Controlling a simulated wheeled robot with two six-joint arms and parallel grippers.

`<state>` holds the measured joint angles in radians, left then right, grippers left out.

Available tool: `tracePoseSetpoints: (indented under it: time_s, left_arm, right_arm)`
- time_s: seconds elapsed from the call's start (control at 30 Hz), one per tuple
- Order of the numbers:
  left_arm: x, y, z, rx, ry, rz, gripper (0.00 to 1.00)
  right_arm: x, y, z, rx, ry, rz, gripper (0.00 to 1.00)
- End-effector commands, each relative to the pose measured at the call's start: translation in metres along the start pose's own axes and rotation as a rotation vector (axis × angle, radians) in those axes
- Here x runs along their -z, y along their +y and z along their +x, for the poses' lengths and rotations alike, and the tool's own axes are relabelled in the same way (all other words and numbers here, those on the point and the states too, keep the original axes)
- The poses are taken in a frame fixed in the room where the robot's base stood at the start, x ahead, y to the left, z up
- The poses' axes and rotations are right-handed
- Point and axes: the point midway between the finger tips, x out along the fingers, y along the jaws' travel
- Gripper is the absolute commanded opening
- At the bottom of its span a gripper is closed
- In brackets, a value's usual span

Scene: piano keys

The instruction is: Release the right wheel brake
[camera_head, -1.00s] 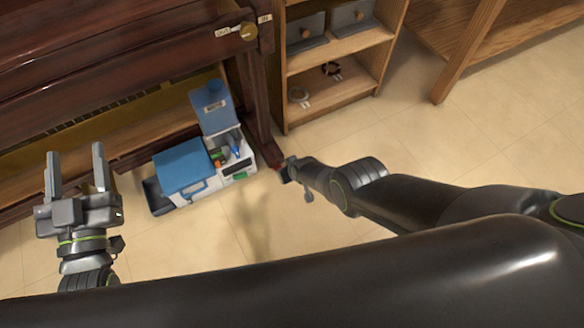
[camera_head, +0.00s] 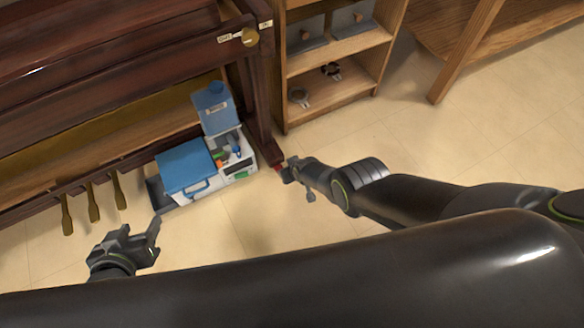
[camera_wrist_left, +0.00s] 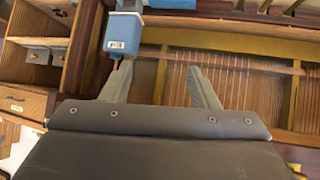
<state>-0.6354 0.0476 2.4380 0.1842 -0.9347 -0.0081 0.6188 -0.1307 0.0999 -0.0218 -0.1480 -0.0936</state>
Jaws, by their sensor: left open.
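A small red part (camera_head: 278,167) shows at the floor by the foot of the piano's right leg (camera_head: 263,130); I cannot tell whether it is the right wheel brake. My right gripper (camera_head: 286,173) is right beside it, low over the floor. Its fingers are too small and overlapped to tell whether they are open. My left gripper (camera_head: 150,236) is open and empty, in front of the piano, left of the blue-and-white caddy. In the left wrist view its two fingers (camera_wrist_left: 160,88) are spread apart with nothing between them.
The caddy (camera_head: 184,168) with a blue bottle (camera_head: 214,107) stands against the piano (camera_head: 95,150). Brass pedals (camera_head: 93,203) stick out at left. A wooden shelf (camera_head: 330,95) stands right of the piano leg. The tiled floor (camera_head: 480,135) at right is clear.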

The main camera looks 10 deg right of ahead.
Motion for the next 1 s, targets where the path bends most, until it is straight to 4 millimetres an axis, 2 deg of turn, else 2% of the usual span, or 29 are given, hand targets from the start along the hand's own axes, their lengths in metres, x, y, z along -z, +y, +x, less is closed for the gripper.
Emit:
tracePoseSetpoints:
  time_s: [0.3, 0.5, 0.7, 1.0]
  left_arm:
    - [-0.058, 0.007, -0.017, -0.038, -0.301, -0.035, 0.55]
    - [-0.082, 0.011, -0.029, -0.057, -0.433, -0.048, 0.55]
    - [-0.092, 0.013, -0.035, -0.067, -0.487, -0.053, 0.55]
    - [-0.093, 0.013, -0.035, -0.067, -0.491, -0.054, 0.55]
  right_arm:
    - [0.001, 0.0, -0.008, 0.0, 0.0, 0.0, 0.55]
    - [0.001, 0.0, -0.011, 0.0, 0.0, 0.0, 0.55]
    - [0.0, 0.0, -0.011, 0.0, 0.0, 0.0, 0.55]
    - [0.0, 0.0, -0.011, 0.0, 0.0, 0.0, 0.55]
